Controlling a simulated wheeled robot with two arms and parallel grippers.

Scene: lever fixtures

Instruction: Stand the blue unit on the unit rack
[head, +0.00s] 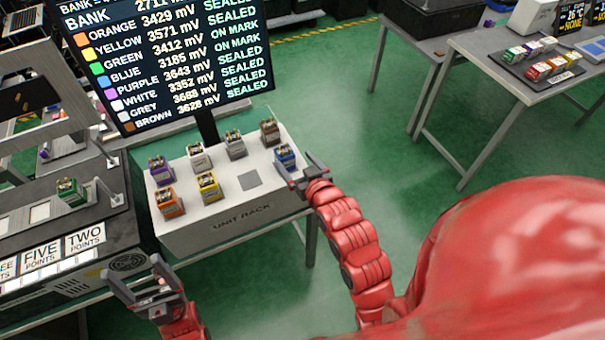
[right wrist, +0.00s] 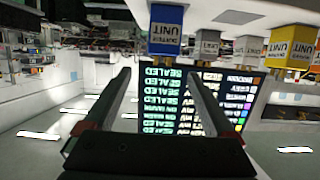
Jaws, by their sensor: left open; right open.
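The blue unit (head: 285,156) stands upright on the white unit rack (head: 215,222), near its right end. My right gripper (head: 296,163) is open beside the blue unit, at the rack's right edge. In the right wrist view, which is upside down, the blue unit (right wrist: 166,28) shows beyond the open fingertips (right wrist: 158,72), with nothing between the fingers. I cannot tell whether a finger touches it. My left gripper (head: 143,283) is open and empty in front of the grey bench device, left of the rack.
Orange (head: 169,203), yellow (head: 208,187), purple (head: 160,170), white, grey and brown units stand on the rack. A grey square (head: 249,180) on it is bare. A green unit (head: 70,191) stands on the device (head: 60,235) at left. A screen (head: 165,60) rises behind the rack.

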